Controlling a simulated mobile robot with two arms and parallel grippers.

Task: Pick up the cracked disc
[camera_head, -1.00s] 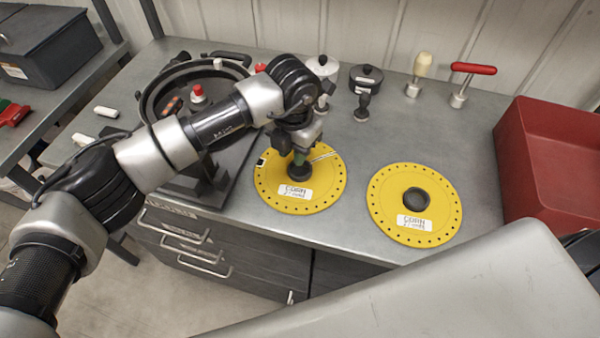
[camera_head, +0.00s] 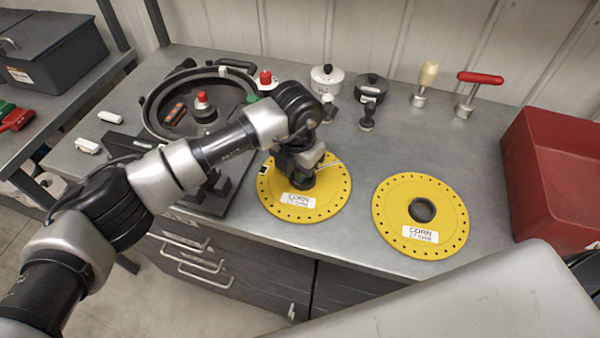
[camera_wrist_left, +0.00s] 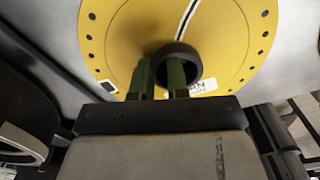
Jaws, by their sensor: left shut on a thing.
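The cracked disc (camera_head: 330,200) is a yellow plate with a CORN label and a rim of small holes. A dark line edged in white runs from its hub to the rim. It lies on the grey bench, left of a second yellow disc. My left gripper (camera_head: 302,182) points down over its middle and hides most of the hub. In the left wrist view, the green fingers (camera_wrist_left: 162,76) are shut on the wall of the dark hub ring (camera_wrist_left: 188,54) of the disc (camera_wrist_left: 225,45). My right gripper is not in view.
The second yellow disc (camera_head: 392,208), with a dark hub, lies to the right. A red bin (camera_head: 553,185) stands at the far right. A round black housing (camera_head: 160,130) is behind my left arm. Small pots and red- and cream-handled tools stand at the back.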

